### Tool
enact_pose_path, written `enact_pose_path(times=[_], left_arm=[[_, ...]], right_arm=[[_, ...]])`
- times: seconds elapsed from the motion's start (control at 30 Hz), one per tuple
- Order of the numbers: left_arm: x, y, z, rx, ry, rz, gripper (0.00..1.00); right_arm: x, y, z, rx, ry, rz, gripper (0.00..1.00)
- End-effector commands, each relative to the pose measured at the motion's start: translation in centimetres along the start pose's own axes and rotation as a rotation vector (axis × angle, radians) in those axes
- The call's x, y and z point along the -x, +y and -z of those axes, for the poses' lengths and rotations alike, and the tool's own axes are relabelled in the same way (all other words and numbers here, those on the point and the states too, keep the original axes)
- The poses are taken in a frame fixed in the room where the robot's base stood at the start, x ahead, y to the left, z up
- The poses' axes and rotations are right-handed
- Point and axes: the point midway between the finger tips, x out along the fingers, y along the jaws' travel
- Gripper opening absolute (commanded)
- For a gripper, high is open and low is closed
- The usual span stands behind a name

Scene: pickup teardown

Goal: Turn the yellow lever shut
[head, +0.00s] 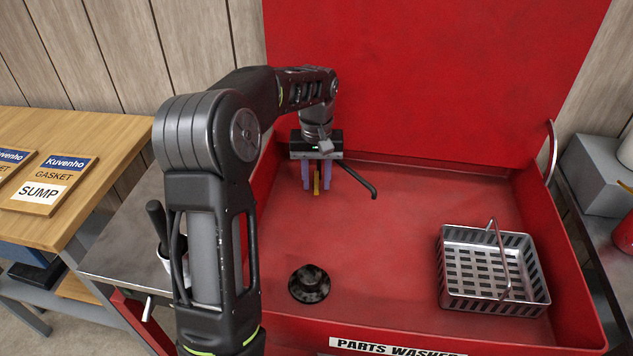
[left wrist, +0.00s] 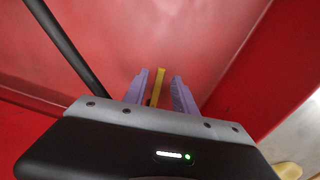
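The yellow lever (head: 316,183) is at the back left of the red parts washer basin. It also shows in the left wrist view (left wrist: 159,85) as a narrow yellow bar. My left gripper (head: 318,186) is over it, with its two purple fingers on either side of the lever. In the left wrist view the fingers (left wrist: 161,92) stand apart, with a gap visible between the lever and the right finger; contact on the left side is hard to tell. The lever's base is hidden by the gripper. My right gripper is not in view.
A dark curved spout (head: 358,179) reaches right from beside my left gripper. A wire basket (head: 491,268) stands at the basin's right. A black round part (head: 310,284) lies near the front left. The basin floor (head: 390,260) between them is clear.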

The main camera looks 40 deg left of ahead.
Motion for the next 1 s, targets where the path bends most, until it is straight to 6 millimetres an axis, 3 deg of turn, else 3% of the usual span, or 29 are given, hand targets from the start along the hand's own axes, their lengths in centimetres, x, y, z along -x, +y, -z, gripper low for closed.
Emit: enact_pose_path(times=[0.13, 0.4, 0.8, 1.0], left_arm=[[-1.03, -0.04, -0.04, 0.001, -0.001, 0.0, 0.33], [-1.09, -0.02, -0.01, 0.0, 0.0, 0.0, 0.32], [-1.06, -0.01, -0.01, 0.0, 0.0, 0.0, 0.0], [-1.05, 0.0, -0.01, 0.0, 0.0, 0.0, 0.0]], right_arm=[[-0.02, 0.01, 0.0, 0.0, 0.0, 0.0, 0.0], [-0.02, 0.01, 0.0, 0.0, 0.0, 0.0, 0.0], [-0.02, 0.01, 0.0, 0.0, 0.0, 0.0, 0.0], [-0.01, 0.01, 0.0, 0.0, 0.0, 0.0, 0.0]])
